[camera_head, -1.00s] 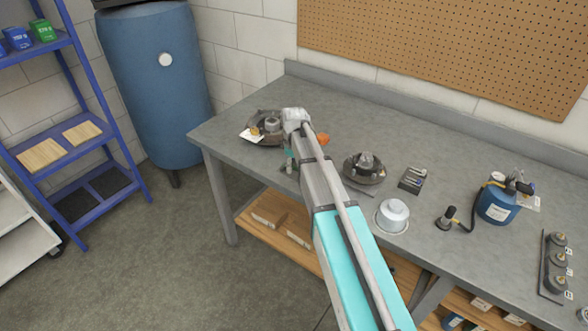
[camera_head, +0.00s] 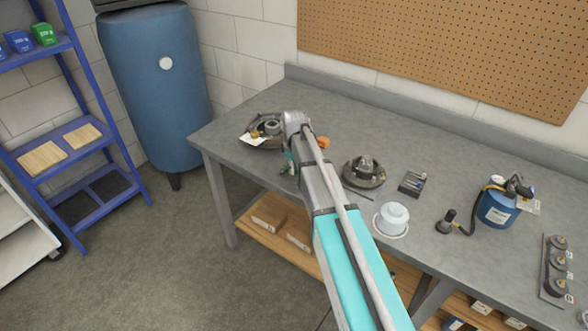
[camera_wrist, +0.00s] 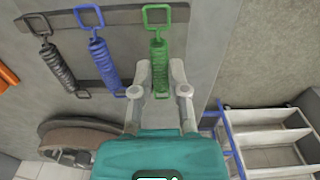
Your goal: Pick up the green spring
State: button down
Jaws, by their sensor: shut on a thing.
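The green spring (camera_wrist: 158,50) shows in the wrist view, upright in the picture, with a square loop at its top end. My gripper (camera_wrist: 161,78) has one finger on each side of its lower end and is shut on it. The spring's upper loop lies over a dark bar (camera_wrist: 120,16). A blue spring (camera_wrist: 99,60) and a dark grey spring (camera_wrist: 58,66) are to its left on the same bar. In the head view my arm hides the springs, and only a bit of my teal gripper body shows near the bench's left part.
The grey workbench (camera_head: 240,150) carries a brake drum assembly (camera_head: 264,130) at the left end, another round assembly (camera_head: 365,171), a white round part (camera_head: 393,216) and a blue canister (camera_head: 497,205). A blue shelf rack (camera_head: 69,143) and blue tank (camera_head: 155,85) stand left.

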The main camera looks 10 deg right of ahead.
jog(key=shift+r+p, duration=1.35)
jog(key=shift+r, duration=0.1)
jog(key=s+r+p, duration=1)
jog(key=s, duration=0.4)
jog(key=shift+d, duration=0.3)
jog(key=shift+r, duration=0.15)
jog(key=shift+r+p, duration=1.45)
jog(key=shift+p, duration=0.15)
jog(key=shift+f+b, duration=0.6)
jog(key=shift+f, duration=0.05)
